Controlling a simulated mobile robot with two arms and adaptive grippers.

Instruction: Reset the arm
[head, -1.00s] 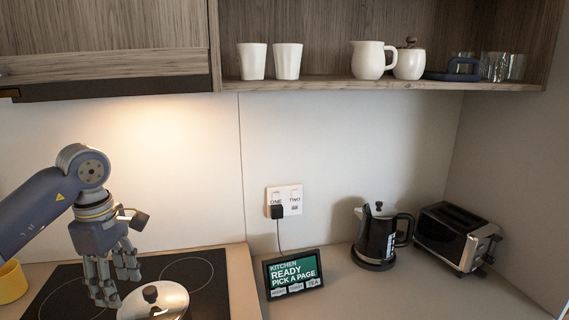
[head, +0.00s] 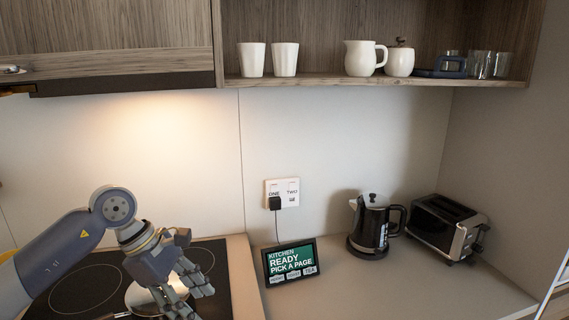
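My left arm comes in from the lower left. My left gripper (head: 190,291) hangs over the black hob (head: 92,284), its fingers pointing down and to the right. The fingers look spread apart with nothing seen between them. They overlap the silver pot (head: 138,297) in the picture; I cannot tell whether they touch it. My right gripper is not in view.
A tablet (head: 291,263) reading "READY PICK A PAGE" stands beside the hob, below a wall socket (head: 282,192) with a black plug. A kettle (head: 369,228) and toaster (head: 445,228) stand further right. The front right counter is clear. A shelf (head: 370,80) holds cups and jugs.

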